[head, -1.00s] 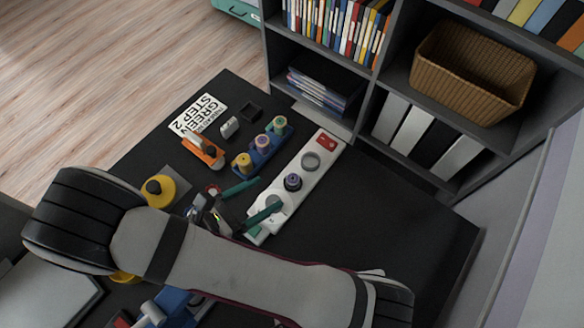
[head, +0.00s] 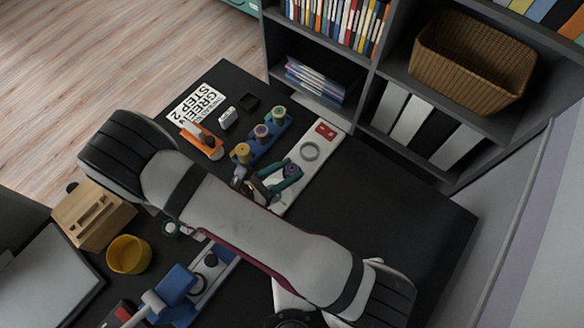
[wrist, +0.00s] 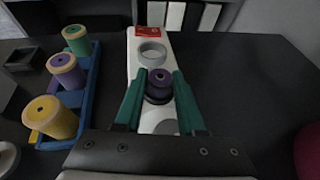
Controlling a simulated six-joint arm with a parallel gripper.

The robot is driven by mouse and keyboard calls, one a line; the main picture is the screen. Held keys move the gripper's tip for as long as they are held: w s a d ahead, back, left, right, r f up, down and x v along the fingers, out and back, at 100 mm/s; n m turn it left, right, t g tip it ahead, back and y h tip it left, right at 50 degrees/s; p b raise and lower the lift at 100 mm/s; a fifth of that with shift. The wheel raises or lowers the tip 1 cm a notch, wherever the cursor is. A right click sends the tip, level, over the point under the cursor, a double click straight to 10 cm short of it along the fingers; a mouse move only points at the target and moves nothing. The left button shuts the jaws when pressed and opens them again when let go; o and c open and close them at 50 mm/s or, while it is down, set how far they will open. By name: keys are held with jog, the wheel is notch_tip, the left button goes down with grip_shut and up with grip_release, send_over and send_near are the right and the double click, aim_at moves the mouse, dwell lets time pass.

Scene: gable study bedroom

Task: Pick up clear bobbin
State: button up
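A white board (head: 327,147) lies on the black table and also shows in the wrist view (wrist: 135,50). In the head view my gripper (head: 284,169) is over the board. Nothing is held.
A grey ring (wrist: 151,53) lies beyond the purple piece, and a grey disc (wrist: 166,127) nearer. A blue rack (wrist: 94,75) with three thread spools stands left. An orange tool (head: 203,143) lies farther left. The table right of the board is clear.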

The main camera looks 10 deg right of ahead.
grip_shut()
